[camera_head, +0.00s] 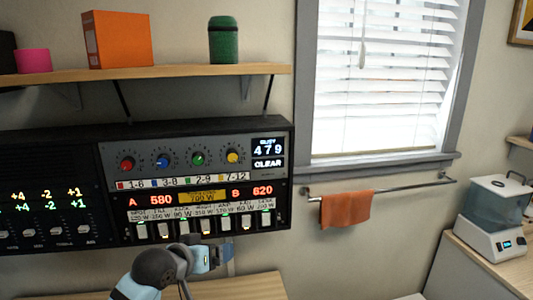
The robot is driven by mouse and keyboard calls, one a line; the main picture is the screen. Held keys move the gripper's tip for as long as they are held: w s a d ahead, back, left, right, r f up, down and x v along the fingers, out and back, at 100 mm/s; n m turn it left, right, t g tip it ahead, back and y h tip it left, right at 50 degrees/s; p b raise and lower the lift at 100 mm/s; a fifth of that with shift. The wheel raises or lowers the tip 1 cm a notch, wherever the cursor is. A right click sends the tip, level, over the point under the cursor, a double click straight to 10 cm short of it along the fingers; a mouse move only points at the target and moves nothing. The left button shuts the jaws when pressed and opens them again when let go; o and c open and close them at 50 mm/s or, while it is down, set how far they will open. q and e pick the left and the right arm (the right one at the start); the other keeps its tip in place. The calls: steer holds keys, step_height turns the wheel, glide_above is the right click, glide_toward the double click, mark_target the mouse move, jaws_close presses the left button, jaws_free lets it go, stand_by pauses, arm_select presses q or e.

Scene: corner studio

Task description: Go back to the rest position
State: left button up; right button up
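One of my arms rises from the bottom edge, left of centre, and looks like the left one. Its light-blue and dark end, with the left gripper (218,257), is just below the row of white switches of a black control panel (285,205). Its fingers are too small and covered to tell whether they are open or shut, and I cannot tell whether they touch the panel. The right gripper is not in view. The panel has red, blue, green and yellow knobs. Its displays read 479, CLEAR, A 580 and B 620.
A wooden shelf (190,73) above the panel holds an orange box (117,40), a pink cup (33,61) and a green canister (223,40). A wooden surface (250,288) lies below. An orange towel (345,209) hangs on a rail. A clear-tanked appliance (495,215) stands right.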

arm_select(q)
steer(key=s+a+f+y+p, duration=0.1)
steer(key=s+a+f, duration=0.1)
steer(key=s+f, duration=0.9)
steer(key=s+a+f+y+p, duration=0.1)
steer(key=s+a+f, duration=0.1)
steer(key=s+f, duration=0.85)
steer(key=s+a+f+y, duration=0.1)
steer(key=s+a+f, duration=0.1)
steer(key=s+f, duration=0.5)
steer(key=s, duration=0.2)
steer(key=shift+s+a+f+m+g, duration=0.25)
steer(key=shift+s+f+m+g, duration=0.05)
steer(key=shift+s+f, duration=0.05)
